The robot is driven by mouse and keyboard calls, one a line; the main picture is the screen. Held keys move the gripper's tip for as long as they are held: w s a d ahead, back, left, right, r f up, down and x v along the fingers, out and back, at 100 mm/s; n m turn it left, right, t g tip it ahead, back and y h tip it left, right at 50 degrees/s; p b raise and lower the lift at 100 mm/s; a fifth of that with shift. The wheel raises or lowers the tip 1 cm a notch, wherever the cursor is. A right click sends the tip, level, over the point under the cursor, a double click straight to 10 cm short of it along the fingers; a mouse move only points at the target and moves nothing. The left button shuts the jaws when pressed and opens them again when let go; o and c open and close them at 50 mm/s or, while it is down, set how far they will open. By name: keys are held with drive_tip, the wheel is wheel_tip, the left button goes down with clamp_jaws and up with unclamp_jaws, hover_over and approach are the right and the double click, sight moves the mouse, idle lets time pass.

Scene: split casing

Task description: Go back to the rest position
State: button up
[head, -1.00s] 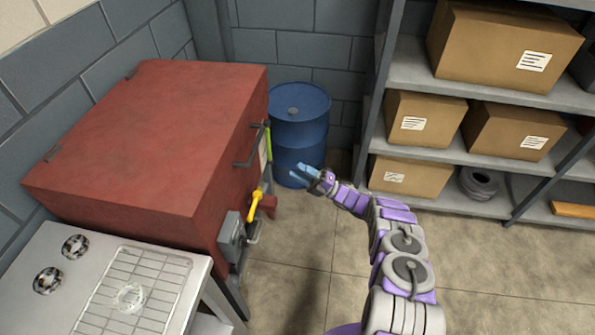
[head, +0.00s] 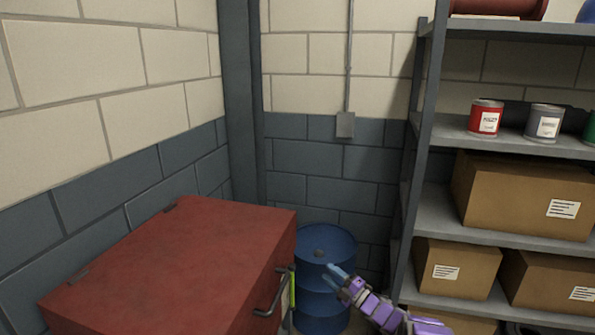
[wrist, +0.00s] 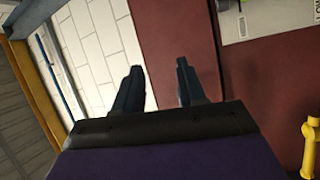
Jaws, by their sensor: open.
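My gripper (head: 338,274) is at the end of my purple and grey arm, low in the head view, in front of the blue barrel (head: 318,318) and to the right of the red cabinet (head: 190,265). In the wrist view my gripper (wrist: 155,85) has two dark fingers standing apart with nothing between them. The red cabinet front (wrist: 180,35) shows beyond the fingers there. Most of my arm is below the head view's edge.
Metal shelves (head: 440,205) with cardboard boxes (head: 525,200) and paint cans (head: 486,118) stand at right. The cabinet's handle (head: 268,300) sticks out near my gripper. A yellow valve handle (wrist: 309,145) shows at the wrist view's right edge.

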drive_tip(key=w+d+r+m+t+h, duration=0.2)
drive_tip(key=w+d+r+m+h, duration=0.3)
drive_tip(key=d+r+m+h, duration=0.4)
drive_tip(key=s+d+r+m+g+h, duration=0.3)
drive_tip(key=s+r+m+h, duration=0.4)
drive_tip(key=s, duration=0.3)
drive_tip(key=s+a+m+g, duration=0.3)
drive_tip(key=s+g, duration=0.1)
drive_tip(key=s, duration=1.5)
drive_tip(key=s+a+m+g, duration=0.3)
drive_tip(key=s+g, duration=0.2)
drive_tip(key=s, duration=1.5)
drive_tip(key=s+a+m+g, duration=0.3)
drive_tip(key=s+g, duration=0.2)
drive_tip(key=s, duration=1.4)
drive_tip(key=shift+s+a+r, duration=0.25)
drive_tip(key=shift+a+r, duration=0.15)
